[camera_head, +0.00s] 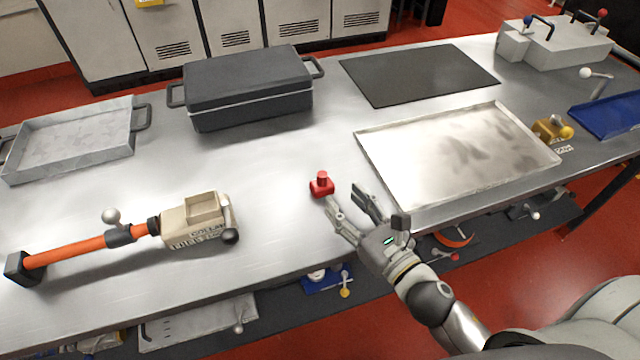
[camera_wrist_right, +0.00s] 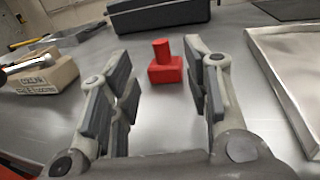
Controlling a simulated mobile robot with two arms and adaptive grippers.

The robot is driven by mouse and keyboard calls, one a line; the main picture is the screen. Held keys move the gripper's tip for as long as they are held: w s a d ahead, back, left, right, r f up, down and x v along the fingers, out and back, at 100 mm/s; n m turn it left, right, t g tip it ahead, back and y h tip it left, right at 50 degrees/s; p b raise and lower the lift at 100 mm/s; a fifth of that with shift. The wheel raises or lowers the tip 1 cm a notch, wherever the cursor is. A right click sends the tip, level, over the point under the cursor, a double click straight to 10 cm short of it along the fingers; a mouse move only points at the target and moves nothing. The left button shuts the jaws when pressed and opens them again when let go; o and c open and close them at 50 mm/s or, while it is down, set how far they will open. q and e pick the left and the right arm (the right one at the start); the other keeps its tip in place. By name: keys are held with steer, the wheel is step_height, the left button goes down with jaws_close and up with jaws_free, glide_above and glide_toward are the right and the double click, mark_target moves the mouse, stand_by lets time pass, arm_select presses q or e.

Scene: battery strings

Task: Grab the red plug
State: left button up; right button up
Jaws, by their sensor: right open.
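The red plug (camera_head: 321,185) is a small red block with a round stub on top. It stands upright on the steel workbench (camera_head: 290,235). My right gripper (camera_head: 346,197) is open and empty, low near the bench front, with its fingers pointing toward the plug. My left gripper is in neither view.
A beige device with an orange handle (camera_head: 80,248) lies to the left. A dark lidded case (camera_head: 250,85) and a grey tray (camera_head: 70,145) stand behind. A shallow metal tray (camera_head: 455,155) is right of the plug. Bare bench surrounds the plug.

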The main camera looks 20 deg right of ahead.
mark_target(325, 178)
steer(key=x, duration=0.4)
steer(key=shift+p, duration=0.35)
steer(key=shift+x, duration=2.55)
jaws_close()
